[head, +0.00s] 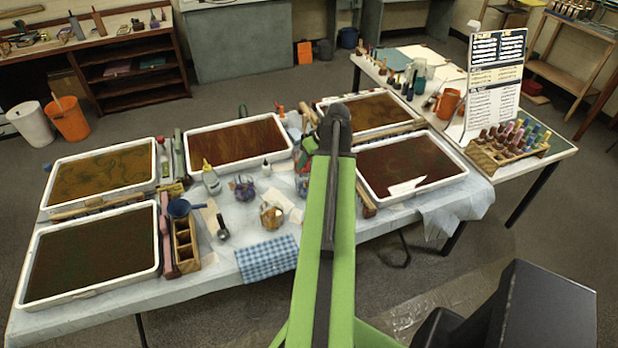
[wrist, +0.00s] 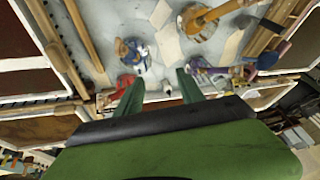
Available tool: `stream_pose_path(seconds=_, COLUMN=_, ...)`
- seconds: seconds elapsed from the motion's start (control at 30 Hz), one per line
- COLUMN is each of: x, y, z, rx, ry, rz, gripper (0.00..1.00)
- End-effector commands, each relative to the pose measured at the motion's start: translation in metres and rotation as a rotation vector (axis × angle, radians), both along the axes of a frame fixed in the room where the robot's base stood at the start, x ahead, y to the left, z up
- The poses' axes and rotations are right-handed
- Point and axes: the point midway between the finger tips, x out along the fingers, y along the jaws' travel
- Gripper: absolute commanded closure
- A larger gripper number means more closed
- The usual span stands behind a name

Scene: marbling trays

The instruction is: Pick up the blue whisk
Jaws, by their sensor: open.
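I cannot make out a blue whisk for certain in either view. A small round blue and multicoloured item (head: 243,186) stands on the cloth-covered table in the head view, but its kind is unclear. In the wrist view, a blue and orange item (wrist: 130,50) lies beyond my left finger, and a purple item (wrist: 208,69) lies beyond the right one. Both are too blurred to name. My gripper (wrist: 160,76) is open with its two green fingers apart, and nothing shows gripped between them. In the head view my arm hides its fingers and part of the table.
Shallow trays of dark liquid surround the table's middle, including one at front left (head: 158,234) and one at right (head: 466,170). A sign (head: 495,75) stands at right.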

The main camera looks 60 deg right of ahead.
Motion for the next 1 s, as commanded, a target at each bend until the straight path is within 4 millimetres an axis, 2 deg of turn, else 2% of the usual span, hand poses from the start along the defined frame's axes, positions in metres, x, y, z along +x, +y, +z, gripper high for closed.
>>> stream_pose_path(seconds=0.03, x=-0.024, y=-0.017, z=0.01, rx=0.001, ry=-0.002, rz=-0.047, gripper=0.55)
stream_pose_path(seconds=0.1, x=-0.047, y=-0.032, z=0.012, rx=0.001, ry=-0.002, rz=-0.089, gripper=0.55)
stream_pose_path(seconds=0.2, x=-0.063, y=-0.04, z=0.013, rx=0.001, ry=-0.002, rz=-0.118, gripper=0.55)
stream_pose_path(seconds=0.27, x=-0.066, y=-0.042, z=0.013, rx=0.002, ry=-0.002, rz=-0.122, gripper=0.55)
stream_pose_path(seconds=0.47, x=-0.061, y=-0.042, z=-0.001, rx=0.001, ry=-0.002, rz=-0.12, gripper=0.55)
stream_pose_path(seconds=0.9, x=-0.026, y=-0.047, z=-0.09, rx=0.001, ry=-0.002, rz=-0.12, gripper=0.55)
stream_pose_path(seconds=1.0, x=-0.019, y=-0.048, z=-0.102, rx=0.001, ry=-0.002, rz=-0.121, gripper=0.55)
